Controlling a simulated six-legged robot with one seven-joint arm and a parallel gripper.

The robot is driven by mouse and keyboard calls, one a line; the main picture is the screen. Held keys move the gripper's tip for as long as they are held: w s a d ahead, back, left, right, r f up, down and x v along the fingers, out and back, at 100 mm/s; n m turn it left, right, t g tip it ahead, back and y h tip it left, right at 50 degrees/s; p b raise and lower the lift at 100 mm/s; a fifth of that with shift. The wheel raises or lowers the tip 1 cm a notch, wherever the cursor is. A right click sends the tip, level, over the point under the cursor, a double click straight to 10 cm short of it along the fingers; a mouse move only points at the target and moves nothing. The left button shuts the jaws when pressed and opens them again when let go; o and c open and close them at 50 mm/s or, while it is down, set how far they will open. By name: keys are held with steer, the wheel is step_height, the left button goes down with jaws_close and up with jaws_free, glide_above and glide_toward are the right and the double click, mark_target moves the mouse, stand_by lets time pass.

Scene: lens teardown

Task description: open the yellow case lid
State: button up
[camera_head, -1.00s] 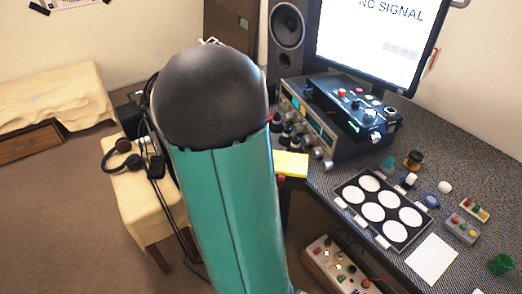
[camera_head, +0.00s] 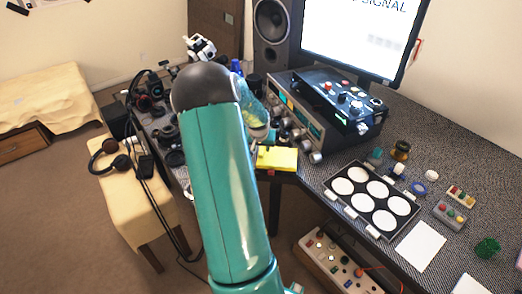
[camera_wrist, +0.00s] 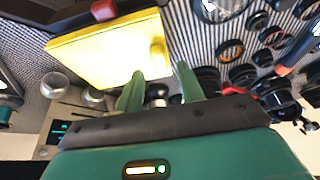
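The yellow case (camera_head: 277,158) lies at the near edge of the desk, just right of my arm in the head view. Its yellow lid looks flat and shut. In the wrist view the case (camera_wrist: 105,52) fills the upper left, with a small yellow tab (camera_wrist: 157,53) at its right end and a red piece at its top edge. My gripper (camera_wrist: 160,72) has its two green fingers apart with nothing between them. The fingertips are close to the tab end of the case; I cannot tell whether they touch it. My arm mostly hides the gripper in the head view.
A stack of knobbed electronics (camera_head: 322,115) stands right behind the case. A black tray with white discs (camera_head: 373,197) lies to the right. A stool (camera_head: 130,195) stands at left.

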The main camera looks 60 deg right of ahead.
mark_target(261, 151)
steer(key=shift+x, duration=1.55)
jaws_close()
steer(key=shift+s+r, duration=0.1)
steer(key=shift+r, duration=0.05)
